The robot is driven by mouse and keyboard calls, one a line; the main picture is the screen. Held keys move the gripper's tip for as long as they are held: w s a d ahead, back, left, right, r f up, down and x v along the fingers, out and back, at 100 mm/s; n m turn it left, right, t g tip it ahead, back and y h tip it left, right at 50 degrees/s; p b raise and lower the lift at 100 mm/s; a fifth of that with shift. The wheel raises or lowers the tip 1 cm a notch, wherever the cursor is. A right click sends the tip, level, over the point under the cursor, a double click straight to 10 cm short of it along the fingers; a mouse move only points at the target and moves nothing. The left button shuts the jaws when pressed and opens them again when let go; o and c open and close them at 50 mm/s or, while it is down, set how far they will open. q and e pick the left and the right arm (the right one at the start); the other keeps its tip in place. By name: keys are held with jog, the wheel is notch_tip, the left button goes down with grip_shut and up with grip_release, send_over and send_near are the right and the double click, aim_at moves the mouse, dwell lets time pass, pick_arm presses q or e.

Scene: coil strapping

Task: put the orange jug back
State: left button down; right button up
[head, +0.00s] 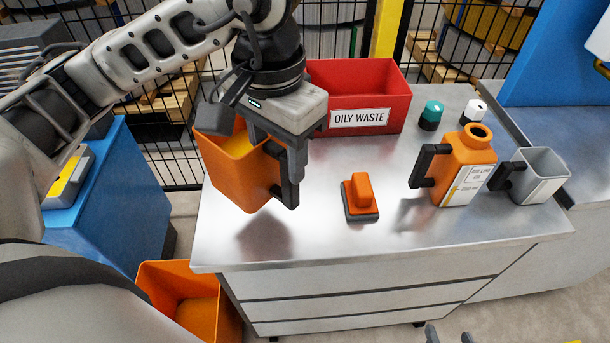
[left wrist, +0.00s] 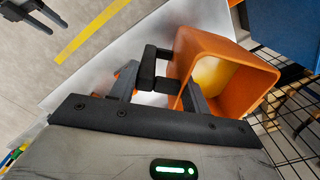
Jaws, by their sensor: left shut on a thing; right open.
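The orange jug (head: 235,170) is an open-topped square vessel with a black handle and something yellow inside. My left gripper (head: 289,185) is shut on its handle and holds it above the left end of the steel bench (head: 320,240), with a shadow below. The jug looks slightly tilted in the head view. In the left wrist view the jug (left wrist: 225,75) shows its open mouth and yellow inside, beside the fingers. My right gripper (head: 450,337) is open and empty at the bottom edge, its fingertips just showing; it also appears in the left wrist view (left wrist: 38,14).
On the bench are a red "OILY WASTE" bin (head: 385,85), an orange-and-black block (head: 361,197), a labelled orange oil can (head: 462,168), a grey cup (head: 540,176), and green (head: 431,115) and white (head: 474,111) caps. An orange bin (head: 196,305) stands on the floor.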

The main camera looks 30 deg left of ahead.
pick_arm(q)
jog(key=w+d+f, duration=0.2)
jog(key=w+f, duration=0.1)
jog(key=f, duration=0.5)
jog(key=shift+w+d+p, duration=0.15)
jog(key=shift+p, duration=0.15)
jog(key=shift+f+b, duration=0.2)
jog(key=shift+b, duration=0.2)
jog(key=c, duration=0.7)
grip_release()
jog(key=shift+r, duration=0.1)
